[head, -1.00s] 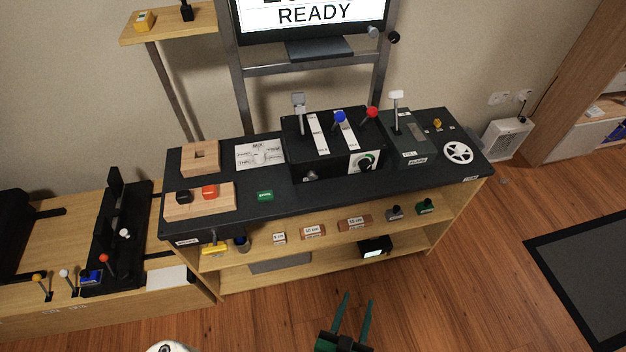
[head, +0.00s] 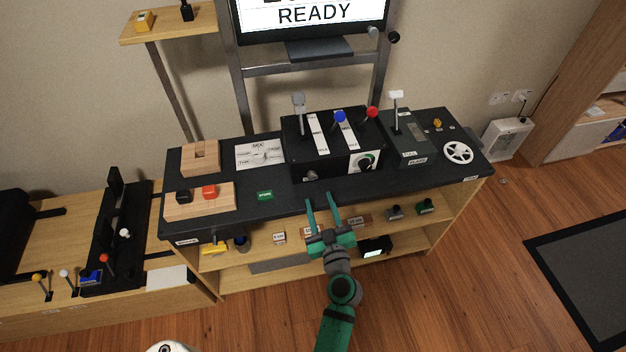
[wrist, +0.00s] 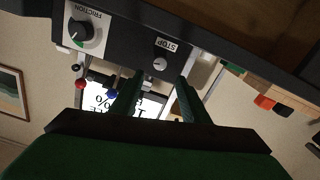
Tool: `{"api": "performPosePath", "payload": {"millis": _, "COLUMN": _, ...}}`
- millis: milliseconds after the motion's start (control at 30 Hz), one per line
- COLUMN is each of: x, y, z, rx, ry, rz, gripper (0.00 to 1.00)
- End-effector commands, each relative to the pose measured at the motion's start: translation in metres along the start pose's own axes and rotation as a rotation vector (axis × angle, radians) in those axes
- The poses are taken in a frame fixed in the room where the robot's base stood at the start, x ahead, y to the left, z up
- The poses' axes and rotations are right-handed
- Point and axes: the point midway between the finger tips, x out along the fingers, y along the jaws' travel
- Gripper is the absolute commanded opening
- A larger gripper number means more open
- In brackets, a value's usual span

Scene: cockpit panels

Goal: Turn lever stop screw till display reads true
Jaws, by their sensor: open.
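The stop screw is a small round grey knob (head: 311,175) low on the left of the black lever box's front (head: 335,167). In the wrist view, which is upside down, the screw (wrist: 159,64) sits beside a STOP label (wrist: 166,44). My gripper (head: 323,197) is open and empty, in front of the table edge below the box. In the wrist view its two green fingers (wrist: 160,88) point toward the screw, apart from it. The display (head: 310,16) above the table shows READY, its upper line cut off; part of it shows in the wrist view (wrist: 103,96).
A friction knob (head: 365,162) is on the box front, right of the screw. Grey, blue (head: 339,117) and red (head: 372,112) levers stand on top. Labelled blocks (head: 279,237) sit on the shelf below my gripper.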

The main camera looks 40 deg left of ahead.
Motion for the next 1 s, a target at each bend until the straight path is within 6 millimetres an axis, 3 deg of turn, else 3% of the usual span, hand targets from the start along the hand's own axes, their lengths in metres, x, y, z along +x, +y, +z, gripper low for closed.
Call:
{"api": "performPosePath", "payload": {"millis": 500, "x": 0.082, "y": -0.001, "z": 0.0, "rx": 0.0, "ry": -0.001, "rz": -0.001, "gripper": 0.42}}
{"api": "performPosePath", "payload": {"millis": 700, "x": 0.094, "y": 0.0, "z": 0.001, "rx": 0.001, "ry": -0.001, "rz": 0.001, "gripper": 0.42}}
{"api": "performPosePath", "payload": {"millis": 1000, "x": 0.095, "y": 0.0, "z": 0.0, "rx": 0.001, "ry": -0.001, "rz": 0.001, "gripper": 0.39}}
